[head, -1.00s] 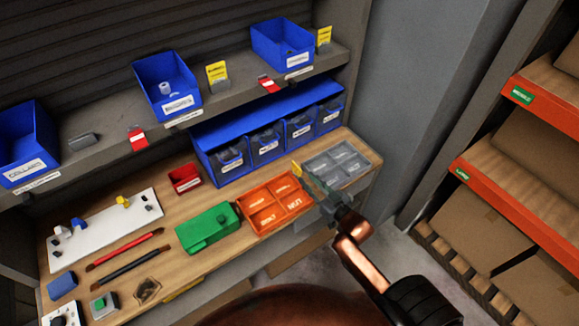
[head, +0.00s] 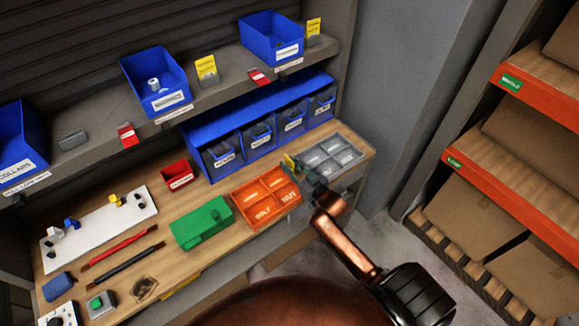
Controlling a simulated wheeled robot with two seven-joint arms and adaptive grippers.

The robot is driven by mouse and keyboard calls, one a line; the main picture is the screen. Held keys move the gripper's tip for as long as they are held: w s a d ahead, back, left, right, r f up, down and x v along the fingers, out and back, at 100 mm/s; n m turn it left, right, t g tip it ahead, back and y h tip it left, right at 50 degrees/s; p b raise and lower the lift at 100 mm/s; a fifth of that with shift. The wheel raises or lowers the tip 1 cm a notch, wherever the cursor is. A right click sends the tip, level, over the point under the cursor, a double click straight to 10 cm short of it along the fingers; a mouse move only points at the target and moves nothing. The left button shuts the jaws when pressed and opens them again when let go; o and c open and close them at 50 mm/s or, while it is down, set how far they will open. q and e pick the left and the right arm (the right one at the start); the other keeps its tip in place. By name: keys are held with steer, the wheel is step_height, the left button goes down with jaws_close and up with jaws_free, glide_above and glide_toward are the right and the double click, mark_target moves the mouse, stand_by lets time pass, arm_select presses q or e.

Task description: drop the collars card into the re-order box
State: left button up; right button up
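My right gripper (head: 297,168) is shut on a small yellow card (head: 289,161), held above the inner edges of the orange and grey trays. The card's print is too small to read; I take it as the collars card. A small open red box (head: 178,174) with a white label stands on the bench, left of the gripper; I take it as the re-order box, though its label is not legible. The blue collars bin (head: 22,147) is on the upper shelf at far left. A grey card holder (head: 72,140) beside it holds no card. My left gripper is not in view.
Between gripper and red box are the orange tray (head: 236,196), a green box (head: 202,224) and blue drawers (head: 190,135) behind. The grey tray (head: 357,157) is at right. Yellow cards (head: 207,70) stand on the shelf. A white board (head: 55,258) lies at left.

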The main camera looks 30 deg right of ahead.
jaws_close()
